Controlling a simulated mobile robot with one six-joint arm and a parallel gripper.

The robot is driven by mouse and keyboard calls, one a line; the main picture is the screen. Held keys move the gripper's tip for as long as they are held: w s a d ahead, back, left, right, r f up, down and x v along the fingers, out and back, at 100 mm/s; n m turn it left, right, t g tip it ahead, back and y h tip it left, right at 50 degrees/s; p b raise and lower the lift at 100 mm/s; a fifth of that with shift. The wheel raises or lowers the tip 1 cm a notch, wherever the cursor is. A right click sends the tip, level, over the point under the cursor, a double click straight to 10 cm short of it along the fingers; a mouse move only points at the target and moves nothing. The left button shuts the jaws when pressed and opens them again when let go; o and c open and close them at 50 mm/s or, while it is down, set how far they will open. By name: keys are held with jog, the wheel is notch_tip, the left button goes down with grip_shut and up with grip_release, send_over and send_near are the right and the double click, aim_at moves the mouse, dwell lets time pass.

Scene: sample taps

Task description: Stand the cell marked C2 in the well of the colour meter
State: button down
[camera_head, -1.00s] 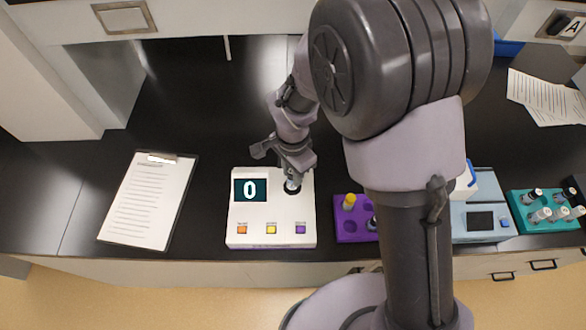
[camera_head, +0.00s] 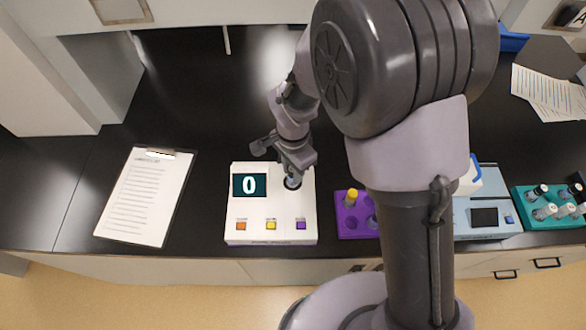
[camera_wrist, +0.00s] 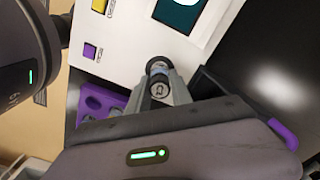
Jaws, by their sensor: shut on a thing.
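The colour meter (camera_head: 270,212) is a white box with a dark screen reading 0 and orange, yellow and purple buttons. Its dark round well (camera_head: 292,184) is at the upper right of its top. My gripper (camera_head: 291,174) points down over the well and is shut on a small cell. In the wrist view the cell (camera_wrist: 159,90) shows between the fingers, with a mark on its cap too small to read surely. The meter (camera_wrist: 128,48) lies just beyond it. The fingers partly hide the well, so I cannot tell whether the cell's lower end is inside.
A purple rack (camera_head: 352,229) with a yellow-capped cell (camera_head: 352,198) stands right of the meter. Farther right are a pale blue device (camera_head: 490,232) and a teal rack (camera_head: 540,222) of cells. A clipboard (camera_head: 146,200) lies left. The counter behind the meter is clear.

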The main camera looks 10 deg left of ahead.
jog(key=shift+f+b, duration=0.75)
jog(key=shift+b, duration=0.1)
jog(key=shift+c, duration=2.1)
grip_release()
jog(key=shift+r, duration=0.1)
jog(key=shift+r+p, duration=2.4)
jog(key=shift+r, duration=1.1)
